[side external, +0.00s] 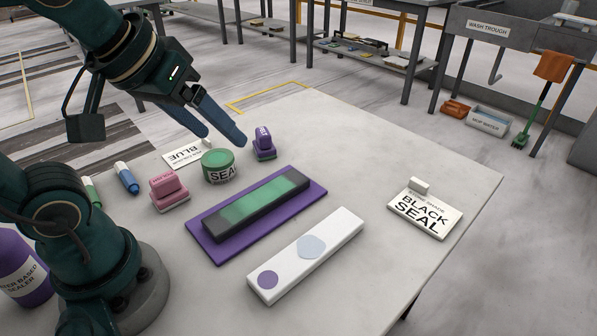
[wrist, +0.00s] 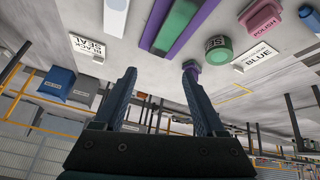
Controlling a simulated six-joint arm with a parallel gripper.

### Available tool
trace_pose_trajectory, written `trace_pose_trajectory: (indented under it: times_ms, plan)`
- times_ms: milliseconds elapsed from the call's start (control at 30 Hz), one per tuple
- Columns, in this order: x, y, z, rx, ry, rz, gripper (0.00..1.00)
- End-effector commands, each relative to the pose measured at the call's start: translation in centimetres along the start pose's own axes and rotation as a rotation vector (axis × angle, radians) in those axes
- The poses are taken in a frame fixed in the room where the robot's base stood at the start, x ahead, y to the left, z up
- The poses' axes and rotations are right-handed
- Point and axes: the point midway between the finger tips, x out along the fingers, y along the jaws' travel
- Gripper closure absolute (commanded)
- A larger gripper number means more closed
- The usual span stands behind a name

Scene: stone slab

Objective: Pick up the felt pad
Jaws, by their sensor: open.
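No label I can read says felt pad. A small purple handled block (side external: 264,144) stands behind the green tin; it also shows in the wrist view (wrist: 191,65), close to one fingertip in the picture. A pink handled block (side external: 168,190) stands left of the tin, and in the wrist view (wrist: 263,20) it reads POLISH. I cannot tell which of these, if either, is the felt pad. My gripper (side external: 223,138) is open and empty, seen above the tin, apart from both blocks. In the wrist view my gripper (wrist: 160,72) has its fingers spread.
The green tin (side external: 218,166) stands mid-table. A dark and green bar (side external: 257,205) lies on a purple strip (side external: 218,255). A white bar (side external: 340,233) lies in front. The BLACK SEAL card (side external: 424,213) is right, the BLUE card (side external: 183,155) behind. The right side of the slab (side external: 445,170) is mostly clear.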

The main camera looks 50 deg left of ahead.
Motion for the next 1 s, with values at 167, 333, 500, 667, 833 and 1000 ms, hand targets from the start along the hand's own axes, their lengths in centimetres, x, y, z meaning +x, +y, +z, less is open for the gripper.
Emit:
trace_pose_trajectory:
  times_ms: [167, 333, 500, 667, 833, 1000]
  plan:
    - [0.8, -0.4, -4.9, -0.189, 0.014, -0.070, 0.28]
    - [3.1, -1.3, -9.7, -0.372, 0.024, -0.152, 0.28]
    - [6.9, -2.9, -13.4, -0.530, 0.029, -0.238, 0.28]
    - [11.3, -4.9, -15.6, -0.647, 0.022, -0.323, 0.28]
    - [16.4, -7.3, -16.0, -0.712, -0.007, -0.407, 0.28]
    - [20.0, -9.1, -14.7, -0.718, -0.063, -0.462, 0.28]
